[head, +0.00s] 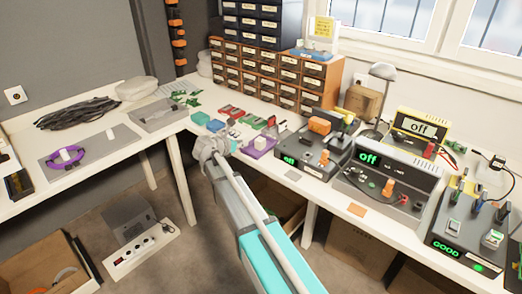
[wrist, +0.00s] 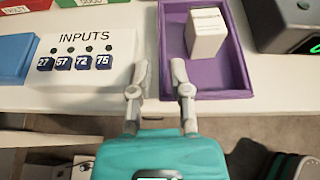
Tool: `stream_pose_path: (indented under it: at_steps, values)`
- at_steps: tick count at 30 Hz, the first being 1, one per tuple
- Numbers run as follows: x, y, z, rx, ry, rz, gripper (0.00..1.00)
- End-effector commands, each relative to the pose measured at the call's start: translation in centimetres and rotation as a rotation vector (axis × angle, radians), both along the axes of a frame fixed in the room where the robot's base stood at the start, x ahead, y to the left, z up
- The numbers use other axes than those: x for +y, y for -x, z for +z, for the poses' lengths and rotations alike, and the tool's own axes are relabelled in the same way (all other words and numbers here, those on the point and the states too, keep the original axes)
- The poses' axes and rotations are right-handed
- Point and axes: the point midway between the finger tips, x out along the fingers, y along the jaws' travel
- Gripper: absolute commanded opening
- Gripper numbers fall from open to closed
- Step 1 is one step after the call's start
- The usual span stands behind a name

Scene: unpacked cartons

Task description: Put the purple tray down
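The purple tray (wrist: 243,75) sits on the white worktop near its front edge, with a small white box (wrist: 206,33) standing in it. The tray also shows in the head view (head: 258,154), just right of my gripper (head: 212,147). In the wrist view my gripper (wrist: 158,66) is open, with a clear gap between its fingers. The tray's left wall lies between the fingertips as seen from above; the right finger overlaps the tray's inside and the left one is outside it. I cannot tell whether either finger touches the tray.
A white box labelled INPUTS (wrist: 82,68) stands left of the tray, with a blue bin (wrist: 14,58) beyond it. A dark device (wrist: 285,22) stands close on the right. Red and green bins lie behind. Drawer cabinets (head: 270,72) stand at the back.

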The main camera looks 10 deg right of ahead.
Motion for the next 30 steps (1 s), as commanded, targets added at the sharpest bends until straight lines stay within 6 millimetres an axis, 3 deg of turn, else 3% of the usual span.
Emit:
stream_pose_path:
  at_steps: [14, 30]
  values:
    - [-0.4, -0.3, -0.2, 0.0, 0.0, 0.0, 0.24]
    - [-4.1, -2.9, -1.8, 0.0, 0.0, -0.001, 0.24]
